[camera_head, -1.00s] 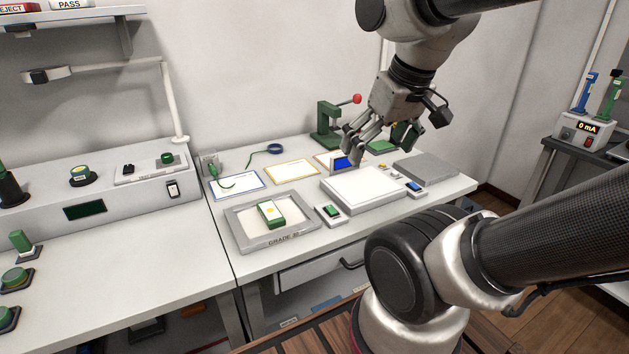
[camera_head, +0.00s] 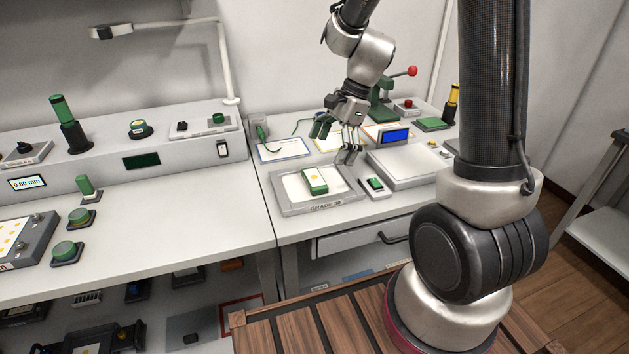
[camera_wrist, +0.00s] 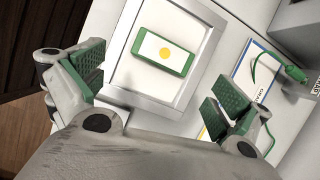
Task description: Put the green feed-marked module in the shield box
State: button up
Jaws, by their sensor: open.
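A green module (camera_head: 314,180) with a white face and an orange-yellow dot lies in a grey tray (camera_head: 283,209) labelled "GRADE", its number too small to read surely. The wrist view also shows the module (camera_wrist: 178,66) lying flat inside the tray (camera_wrist: 142,101), ahead of the fingers. My gripper (camera_head: 336,141) is open and empty, above and behind the tray's right side. In the wrist view, its green-padded fingers (camera_wrist: 155,90) are wide apart, and the module is not between the pads. I cannot tell which thing is the shield box.
A small device (camera_head: 376,187) sits right of the tray. A pale raised plate (camera_head: 405,166) and a blue-screened unit (camera_head: 394,136) stand further right. A green press with a red knob (camera_head: 412,71) is behind. Outlined cards (camera_head: 284,150) lie behind the tray. The left bench top is partly clear.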

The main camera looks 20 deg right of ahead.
aim_at(314, 177)
jog(key=a+f, duration=0.1)
jog(key=f, duration=0.1)
jog(key=a+f+m, duration=0.1)
jog(key=f, duration=0.1)
jog(key=a+f+m, duration=0.1)
jog(key=f, duration=0.2)
jog(key=shift+w+a+f, duration=0.1)
jog(key=shift+w+a, duration=0.15)
jog(key=c, duration=0.9)
